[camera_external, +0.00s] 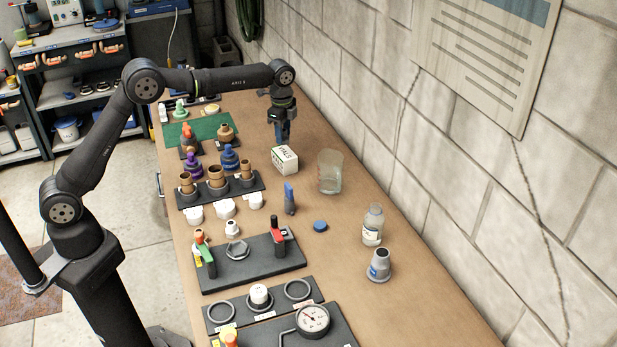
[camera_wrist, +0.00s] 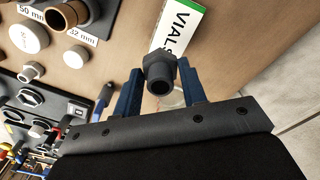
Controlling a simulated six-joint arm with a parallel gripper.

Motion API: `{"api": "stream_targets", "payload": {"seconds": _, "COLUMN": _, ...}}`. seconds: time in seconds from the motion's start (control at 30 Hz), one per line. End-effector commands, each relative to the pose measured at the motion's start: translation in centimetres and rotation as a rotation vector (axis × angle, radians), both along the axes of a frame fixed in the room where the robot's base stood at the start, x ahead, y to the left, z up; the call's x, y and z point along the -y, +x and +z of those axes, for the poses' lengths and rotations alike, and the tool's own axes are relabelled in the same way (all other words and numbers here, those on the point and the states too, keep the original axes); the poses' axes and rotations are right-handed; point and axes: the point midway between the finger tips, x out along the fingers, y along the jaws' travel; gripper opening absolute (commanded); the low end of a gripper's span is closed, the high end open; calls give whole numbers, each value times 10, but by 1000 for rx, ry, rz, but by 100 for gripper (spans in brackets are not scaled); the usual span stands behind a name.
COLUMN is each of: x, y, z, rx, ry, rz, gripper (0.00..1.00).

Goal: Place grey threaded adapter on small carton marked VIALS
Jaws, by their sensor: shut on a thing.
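My gripper (camera_external: 284,138) has blue fingers and points down just behind the small white-and-green carton (camera_external: 285,159). In the wrist view, the gripper (camera_wrist: 160,90) is shut on the grey threaded adapter (camera_wrist: 160,70), whose dark open bore faces the camera. The carton marked VIALS (camera_wrist: 180,22) shows just beyond the adapter in that view, partly covered by it. In the external view the adapter cannot be made out clearly between the fingers. The carton lies on the brown bench, its lettering on a side face.
A clear beaker (camera_external: 330,171) stands close right of the carton. A rack with brown fittings (camera_external: 217,178) lies to its left. A blue-handled tool (camera_external: 289,198), a blue cap (camera_external: 320,226) and a bottle (camera_external: 373,225) are nearer. The block wall (camera_external: 460,150) bounds the right side.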

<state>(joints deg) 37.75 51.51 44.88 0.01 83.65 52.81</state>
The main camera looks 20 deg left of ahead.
Motion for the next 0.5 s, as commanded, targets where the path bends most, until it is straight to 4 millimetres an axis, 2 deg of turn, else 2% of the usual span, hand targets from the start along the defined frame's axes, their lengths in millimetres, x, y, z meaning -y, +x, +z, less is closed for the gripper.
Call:
{"api": "stream_targets", "payload": {"seconds": 0.1, "x": -8, "y": 18, "z": -12, "rx": 0, "ry": 0, "rz": 2, "gripper": 16}}
{"api": "stream_targets", "payload": {"seconds": 0.2, "x": -11, "y": 25, "z": -17, "rx": 0, "ry": 0, "rz": 1, "gripper": 16}}
{"api": "stream_targets", "payload": {"seconds": 0.37, "x": -12, "y": 27, "z": -26, "rx": 0, "ry": 0, "rz": 1, "gripper": 16}}
{"api": "stream_targets", "payload": {"seconds": 0.5, "x": -12, "y": 26, "z": -47, "rx": 0, "ry": 1, "rz": 2, "gripper": 16}}
